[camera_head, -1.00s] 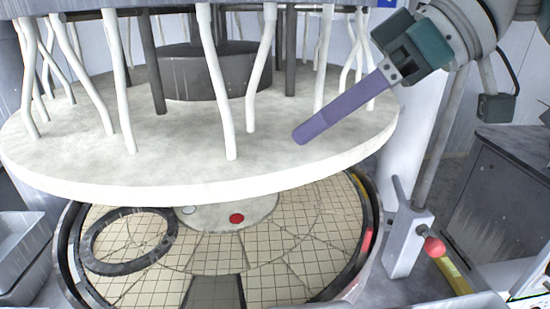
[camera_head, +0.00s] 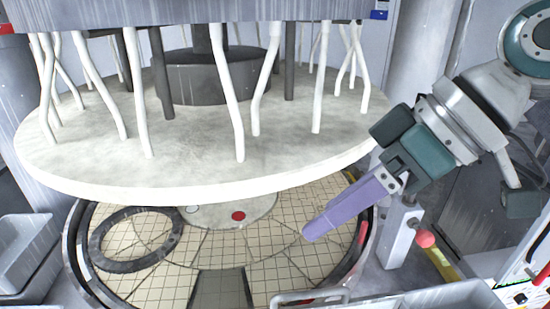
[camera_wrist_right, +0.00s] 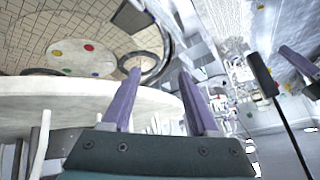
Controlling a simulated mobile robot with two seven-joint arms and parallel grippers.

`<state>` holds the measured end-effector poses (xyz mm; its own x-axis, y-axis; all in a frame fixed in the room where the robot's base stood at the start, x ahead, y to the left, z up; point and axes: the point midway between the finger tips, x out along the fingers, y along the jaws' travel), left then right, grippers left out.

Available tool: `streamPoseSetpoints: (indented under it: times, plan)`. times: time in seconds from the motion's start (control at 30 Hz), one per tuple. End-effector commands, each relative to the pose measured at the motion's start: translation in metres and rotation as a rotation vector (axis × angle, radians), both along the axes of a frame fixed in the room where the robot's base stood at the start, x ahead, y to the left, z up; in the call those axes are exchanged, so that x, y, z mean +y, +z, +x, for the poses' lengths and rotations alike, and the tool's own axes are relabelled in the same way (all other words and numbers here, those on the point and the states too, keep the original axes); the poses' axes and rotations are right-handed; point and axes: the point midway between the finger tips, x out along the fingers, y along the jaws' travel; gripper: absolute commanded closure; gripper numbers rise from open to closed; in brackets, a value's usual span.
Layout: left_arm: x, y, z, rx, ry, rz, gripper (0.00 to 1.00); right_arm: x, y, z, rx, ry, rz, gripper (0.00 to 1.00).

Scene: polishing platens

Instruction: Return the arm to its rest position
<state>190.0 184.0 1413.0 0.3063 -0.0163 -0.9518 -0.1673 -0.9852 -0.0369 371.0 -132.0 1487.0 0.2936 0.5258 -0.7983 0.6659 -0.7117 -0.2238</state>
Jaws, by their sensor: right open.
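My right gripper (camera_head: 308,236) comes in from the right in the head view, with purple fingers pointing down and left. It appears in front of the lower platen, near the right edge of the white upper plate. In the right wrist view its two purple fingers (camera_wrist_right: 157,100) stand apart with nothing between them. My left arm and gripper are not in the head view.
The round white upper plate (camera_head: 190,150) hangs on several white rods over the tiled lower platen (camera_head: 290,245). A dark ring (camera_head: 104,256) lies on the tiles at left. Grey trays stand at the left (camera_head: 28,250) and at the front right (camera_head: 440,298). A red knob (camera_head: 425,239) is at right.

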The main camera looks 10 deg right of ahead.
Motion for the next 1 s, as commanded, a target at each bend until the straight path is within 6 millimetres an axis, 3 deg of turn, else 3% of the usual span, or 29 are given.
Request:
streamPoseSetpoints:
  times: [0.17,0.3,0.5,0.6,0.7,1.0]
  plan:
    - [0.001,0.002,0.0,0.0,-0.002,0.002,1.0,0.001,-0.031,-0.033,0.047,-0.065,-0.065,0.4]
    - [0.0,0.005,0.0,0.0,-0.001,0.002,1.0,-0.007,-0.061,-0.086,0.099,-0.204,-0.167,0.4]
    - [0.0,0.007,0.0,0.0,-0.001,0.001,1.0,-0.032,-0.07,-0.151,0.145,-0.428,-0.297,0.4]
    - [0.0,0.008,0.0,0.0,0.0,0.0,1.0,-0.043,-0.068,-0.17,0.155,-0.505,-0.34,0.4]
    - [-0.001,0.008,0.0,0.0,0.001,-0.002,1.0,-0.05,-0.066,-0.179,0.158,-0.543,-0.363,0.4]
    - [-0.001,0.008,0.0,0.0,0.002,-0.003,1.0,-0.05,-0.065,-0.18,0.157,-0.546,-0.364,0.4]
